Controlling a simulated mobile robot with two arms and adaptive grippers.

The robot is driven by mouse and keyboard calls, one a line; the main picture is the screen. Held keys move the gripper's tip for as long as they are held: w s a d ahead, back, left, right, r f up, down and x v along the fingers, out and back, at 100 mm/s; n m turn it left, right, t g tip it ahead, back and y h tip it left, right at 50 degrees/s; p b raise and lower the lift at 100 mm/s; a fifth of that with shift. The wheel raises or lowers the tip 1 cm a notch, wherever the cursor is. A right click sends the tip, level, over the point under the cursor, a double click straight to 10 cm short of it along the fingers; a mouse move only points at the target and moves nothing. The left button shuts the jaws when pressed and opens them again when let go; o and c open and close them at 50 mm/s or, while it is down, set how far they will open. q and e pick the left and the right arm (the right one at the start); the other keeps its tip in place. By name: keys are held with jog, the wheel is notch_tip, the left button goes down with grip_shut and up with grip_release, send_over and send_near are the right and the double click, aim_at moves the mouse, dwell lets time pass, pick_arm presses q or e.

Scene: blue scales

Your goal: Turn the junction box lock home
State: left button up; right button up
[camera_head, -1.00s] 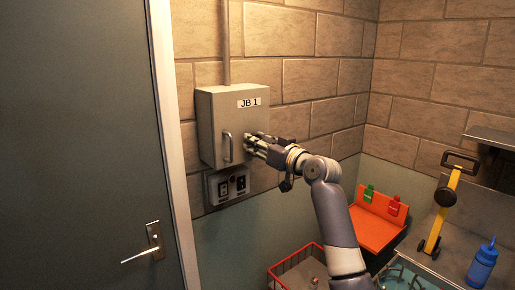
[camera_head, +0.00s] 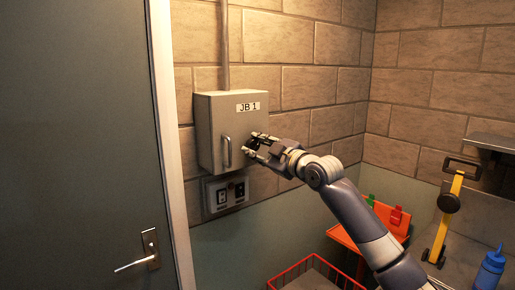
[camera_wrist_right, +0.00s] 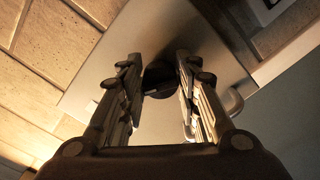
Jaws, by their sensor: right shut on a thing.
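The grey junction box (camera_head: 217,112), labelled JB 1, hangs on the brick wall with its door shut. A bar handle (camera_head: 227,151) is on the left of its front. My right gripper (camera_head: 252,144) is at the right part of the front, and its fingers cover the lock there. In the right wrist view, the lock (camera_wrist_right: 160,80) is a dark round knob on the grey door. My right gripper's two fingers stand on either side of it, shut on it. The exact turn of the lock is hard to read. My left gripper is out of view.
A switch panel (camera_head: 227,192) sits below the box. A door with a lever handle (camera_head: 137,263) is at left. A red wire basket (camera_head: 318,263), an orange holder with tags (camera_head: 387,222), a yellow tool (camera_head: 447,215) and a blue bottle (camera_head: 487,270) are at lower right.

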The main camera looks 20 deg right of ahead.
jog(key=n+p, duration=0.1)
jog(key=n, duration=0.1)
jog(key=shift+r+n, duration=0.15)
jog(key=shift+n, duration=0.15)
jog(key=shift+n+p, duration=0.9)
jog(key=shift+n, duration=0.5)
jog(key=o, duration=1.1)
